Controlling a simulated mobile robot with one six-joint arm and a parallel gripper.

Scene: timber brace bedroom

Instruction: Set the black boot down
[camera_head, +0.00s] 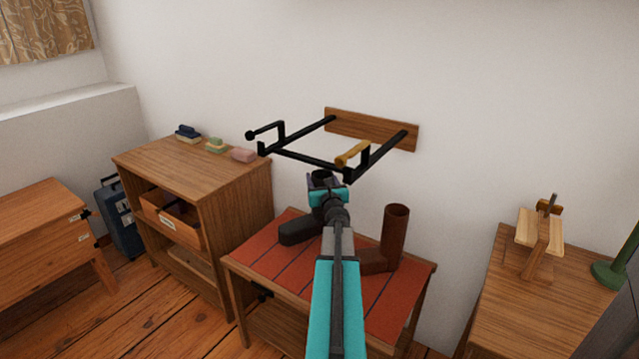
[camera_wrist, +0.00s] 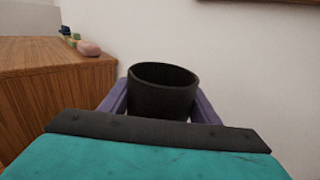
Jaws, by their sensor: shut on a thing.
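The black boot (camera_head: 297,231) is upright in my gripper (camera_head: 322,187), with its toe pointing left in the head view. In the wrist view its round open top (camera_wrist: 162,92) sits between the two purple fingers of my gripper (camera_wrist: 160,107), which are shut on the shaft. The boot's foot appears over the red striped top (camera_head: 262,252) of a low wooden bench. My arm hides part of the boot, and I cannot tell whether its sole touches the bench top.
A brown boot (camera_head: 395,240) stands upright on the bench, right of my arm. A wall rack (camera_head: 370,129) with black bars juts out above the bench. A wooden cabinet (camera_head: 190,165) stands left, and a wooden side table (camera_head: 510,310) stands right.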

